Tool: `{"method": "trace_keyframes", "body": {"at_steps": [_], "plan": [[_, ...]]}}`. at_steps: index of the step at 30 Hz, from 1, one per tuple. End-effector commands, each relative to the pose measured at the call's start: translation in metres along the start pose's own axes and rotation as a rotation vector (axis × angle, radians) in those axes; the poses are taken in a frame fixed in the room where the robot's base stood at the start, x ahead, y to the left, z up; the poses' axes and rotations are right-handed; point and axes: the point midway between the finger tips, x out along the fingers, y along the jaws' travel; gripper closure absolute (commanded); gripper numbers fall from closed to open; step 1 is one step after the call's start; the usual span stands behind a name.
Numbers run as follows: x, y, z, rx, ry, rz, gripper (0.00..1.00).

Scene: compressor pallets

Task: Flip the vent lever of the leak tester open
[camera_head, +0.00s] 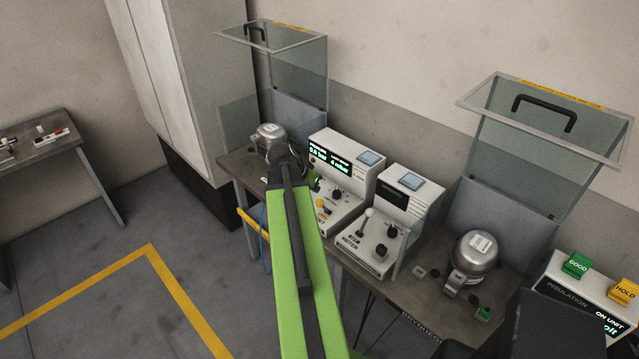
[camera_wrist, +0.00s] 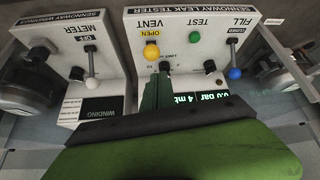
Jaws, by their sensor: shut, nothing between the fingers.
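The leak tester (camera_head: 345,150) stands on the bench and fills the middle of the wrist view (camera_wrist: 178,22), where it appears upside down. Its vent lever has a yellow ball (camera_wrist: 152,53), and the yellow label beside it reads OPEN. The yellow ball also shows in the head view (camera_head: 320,203). My gripper (camera_wrist: 158,80) is shut and empty, its tips close to the yellow ball and near a dark knob. I cannot tell whether they touch the lever. In the head view my arm hides part of the gripper and tester.
On the tester, a green TEST button (camera_wrist: 195,37) and a blue-balled FILL lever (camera_wrist: 234,73), labelled CLOSED, stand to the side. A winding meter (camera_head: 385,222) with a white-balled lever stands close by. Compressors (camera_head: 476,255) and raised clear hoods (camera_head: 540,110) flank the instruments.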

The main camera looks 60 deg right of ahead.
Motion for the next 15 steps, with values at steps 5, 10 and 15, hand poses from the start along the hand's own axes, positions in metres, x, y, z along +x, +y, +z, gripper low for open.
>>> {"method": "trace_keyframes", "body": {"at_steps": [5,10,15], "plan": [[-0.029,-0.003,0.018,-0.002,0.002,-0.001,1.0],[-0.037,-0.005,0.025,-0.001,0.002,0.0,1.0],[-0.037,-0.006,0.026,-0.001,0.002,0.0,1.0]]}}
